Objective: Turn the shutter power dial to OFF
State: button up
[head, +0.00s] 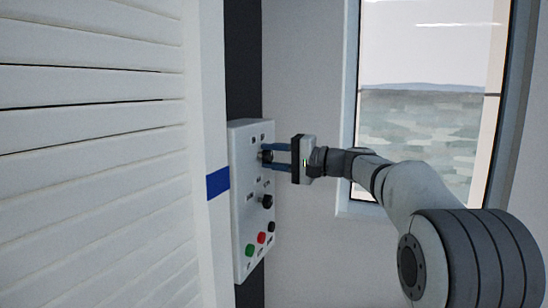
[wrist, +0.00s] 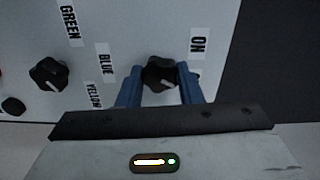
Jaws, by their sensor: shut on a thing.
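The control panel (head: 240,200) is a light grey box on the wall, with dials, labels and push buttons. The black power dial (wrist: 160,72) is near its upper end, between the two blue fingers of my gripper (wrist: 159,84). The fingers are shut on the dial from both sides. An "ON" label (wrist: 198,43) shows beside it in the wrist view; I see no readable OFF label. A pale mark shows on the dial's lower part, but its exact setting is unclear. In the head view, my gripper (head: 268,156) reaches the panel from the right.
A second black dial (wrist: 48,75), with colour-name labels around it, is lower on the panel. Below it are green (head: 249,250), red (head: 262,238) and black (head: 271,227) buttons. A white slatted shutter (head: 95,150) stands left, a window (head: 425,120) right.

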jog(key=o, duration=1)
jog(key=shift+c, duration=0.2)
jog(key=shift+d, duration=0.1)
jog(key=b+v, duration=0.2)
jog(key=v, duration=0.5)
jog(key=shift+d, duration=0.3)
jog(key=shift+s, duration=0.1)
jog(key=s+f+g+h, duration=0.1)
jog(key=s+f+h, duration=0.4)
jog(key=s+f, duration=0.4)
jog(key=s+d+f+n+g+h, duration=0.1)
jog(key=s+d+f+h, duration=0.5)
jog(key=s+f, duration=0.6)
jog(key=s+d+f+n+g+h, duration=0.1)
jog(key=s+d+f+h, duration=0.5)
jog(key=s+f, duration=0.6)
jog(key=shift+n, duration=0.5)
